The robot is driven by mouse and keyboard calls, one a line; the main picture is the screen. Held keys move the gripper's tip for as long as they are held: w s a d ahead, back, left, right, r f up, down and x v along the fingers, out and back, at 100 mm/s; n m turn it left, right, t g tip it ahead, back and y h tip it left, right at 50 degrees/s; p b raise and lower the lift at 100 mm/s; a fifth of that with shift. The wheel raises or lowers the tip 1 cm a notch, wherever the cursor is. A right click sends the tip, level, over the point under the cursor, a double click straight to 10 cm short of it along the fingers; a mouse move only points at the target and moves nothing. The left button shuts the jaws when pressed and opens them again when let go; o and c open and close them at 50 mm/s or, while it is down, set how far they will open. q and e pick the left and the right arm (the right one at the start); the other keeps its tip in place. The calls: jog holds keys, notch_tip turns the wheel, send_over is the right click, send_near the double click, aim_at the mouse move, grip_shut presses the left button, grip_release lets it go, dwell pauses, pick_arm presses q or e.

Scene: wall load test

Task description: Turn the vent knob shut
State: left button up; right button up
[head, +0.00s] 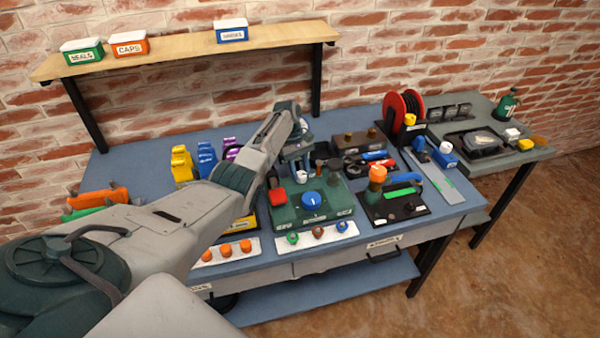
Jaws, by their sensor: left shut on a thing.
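A dark green control box (285,216) sits on the blue bench. My left gripper (301,169) reaches down over the back of this box. It is shut on a small white knob (302,177), which its fingers partly hide. The blue knob is just in front of the gripper and apart from it. The labels are too small to read, so I cannot tell which part is marked as the vent. My right gripper is not in view.
A black plate (425,211) with an orange knob (377,174) and a green strip stands to the right. A white strip (333,238) with small knobs lies in front. A red reel (400,108) and the wooden shelf (180,50) are behind. My left arm covers the bench's left middle.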

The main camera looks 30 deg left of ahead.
pick_arm(q)
jog(key=m+g+b, duration=0.1)
jog(key=m, duration=0.1)
jog(key=shift+w+m+y, duration=0.15)
jog(key=shift+m+y, duration=0.15)
jog(key=shift+m, duration=0.1)
jog(key=m+y+b, duration=0.1)
jog(key=m, duration=0.2)
jog(key=shift+d+m+g, duration=0.15)
jog(key=shift+m+g, duration=0.15)
jog(key=shift+g, duration=0.1)
jog(key=m+y, duration=0.1)
jog(key=m, duration=0.1)
jog(key=shift+w+r+m+g, duration=0.1)
jog(key=shift+m+g, duration=0.2)
jog(key=shift+d+m+y, duration=0.1)
jog(key=shift+m+y, duration=0.5)
jog(key=shift+m, duration=1)
jog(key=o, duration=1)
